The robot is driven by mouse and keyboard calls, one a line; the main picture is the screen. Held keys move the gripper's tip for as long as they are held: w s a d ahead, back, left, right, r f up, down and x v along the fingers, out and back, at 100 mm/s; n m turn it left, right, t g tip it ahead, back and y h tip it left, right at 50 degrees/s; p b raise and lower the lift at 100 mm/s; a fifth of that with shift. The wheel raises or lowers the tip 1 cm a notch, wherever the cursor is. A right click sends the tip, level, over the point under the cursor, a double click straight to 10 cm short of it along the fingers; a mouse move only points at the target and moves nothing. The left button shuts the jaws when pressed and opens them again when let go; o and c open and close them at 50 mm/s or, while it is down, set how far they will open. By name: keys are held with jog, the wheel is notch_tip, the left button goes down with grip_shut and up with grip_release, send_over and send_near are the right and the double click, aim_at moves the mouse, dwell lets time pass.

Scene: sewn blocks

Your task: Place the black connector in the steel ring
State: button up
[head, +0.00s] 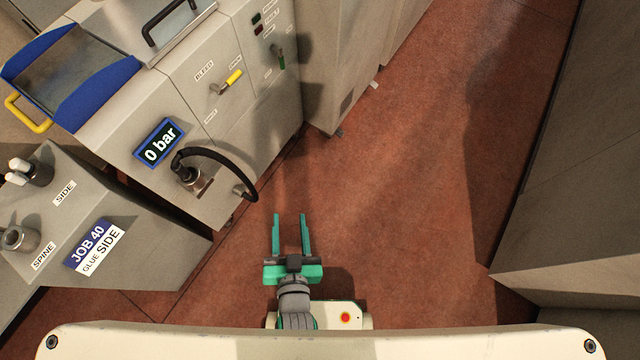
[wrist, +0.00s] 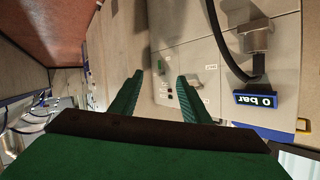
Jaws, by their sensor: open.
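My gripper (head: 289,216) is open and empty over the floor, right of the cabinet and apart from the hose. In the wrist view the gripper (wrist: 160,78) is open, with the hose (wrist: 226,45) to its right.
The "0 bar" display (head: 159,143) stands by the fitting. A yellow-handled valve (head: 230,80) is farther back. A lower grey cabinet (head: 150,225) with a "JOB 40 GLUE SIDE" label (head: 94,247) is at left. Red floor (head: 400,190) is clear toward the grey unit (head: 580,150) at right.

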jog(key=s+d+r+n+t+h, duration=0.1)
jog(key=s+d+r, duration=0.5)
jog(key=s+d, duration=0.1)
jog(key=shift+s+d+t+h, duration=0.3)
jog(key=shift+s+d+h, duration=0.1)
jog(key=shift+s, duration=0.5)
dwell(0.3)
